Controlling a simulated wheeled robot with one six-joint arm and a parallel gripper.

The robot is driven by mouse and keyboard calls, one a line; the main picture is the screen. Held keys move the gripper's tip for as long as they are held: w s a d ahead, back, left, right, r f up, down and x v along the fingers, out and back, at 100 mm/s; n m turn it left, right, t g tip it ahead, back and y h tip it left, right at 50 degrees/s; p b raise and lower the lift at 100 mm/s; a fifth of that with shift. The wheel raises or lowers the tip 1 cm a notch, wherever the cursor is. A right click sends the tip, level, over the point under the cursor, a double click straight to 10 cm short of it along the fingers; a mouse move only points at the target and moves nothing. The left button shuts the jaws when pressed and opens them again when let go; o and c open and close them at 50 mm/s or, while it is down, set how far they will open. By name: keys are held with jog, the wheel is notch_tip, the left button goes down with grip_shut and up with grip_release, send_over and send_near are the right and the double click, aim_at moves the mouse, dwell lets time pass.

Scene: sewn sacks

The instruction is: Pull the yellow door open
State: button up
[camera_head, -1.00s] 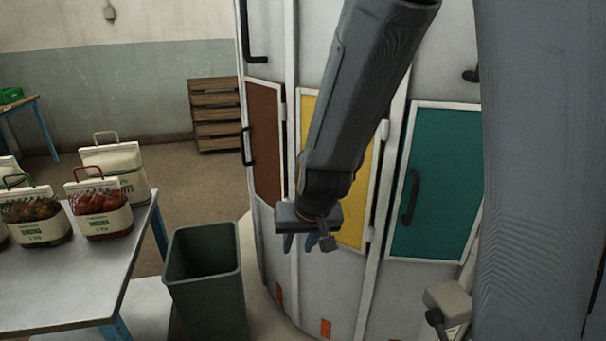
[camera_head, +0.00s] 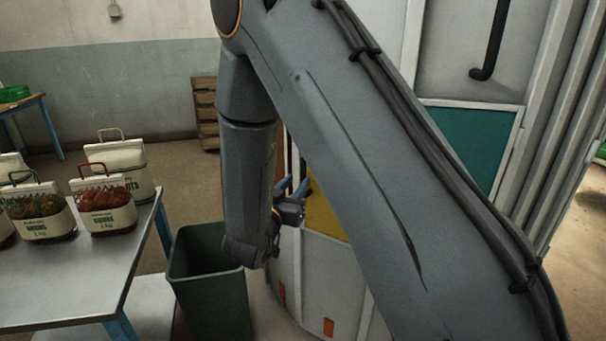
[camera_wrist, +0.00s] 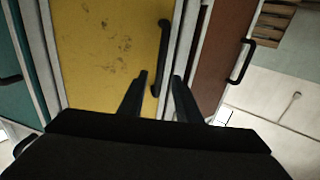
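The yellow door (camera_wrist: 105,50) fills the middle left of the wrist view and looks closed. Its black bar handle (camera_wrist: 162,58) stands upright near the door's edge, beside the brown door. My gripper (camera_wrist: 158,82) is open, its two dark fingers on either side of the handle's lower end in the picture. I cannot tell whether they touch it. In the head view my arm hides most of the yellow door (camera_head: 322,215), and my gripper (camera_head: 297,198) is at its left side. The handle is hidden there.
A brown door (camera_wrist: 225,50) and a teal door (camera_head: 470,140) flank the yellow one. A green bin (camera_head: 207,285) stands on the floor left of the cabinet. Wooden crates (camera_head: 207,110) stand behind.

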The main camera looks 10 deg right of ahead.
aim_at(302, 174)
jog(key=p+x, duration=0.1)
jog(key=x, duration=0.6)
jog(key=shift+s, duration=0.1)
jog(key=shift+c, duration=0.4)
grip_shut()
jog(key=shift+a, duration=0.1)
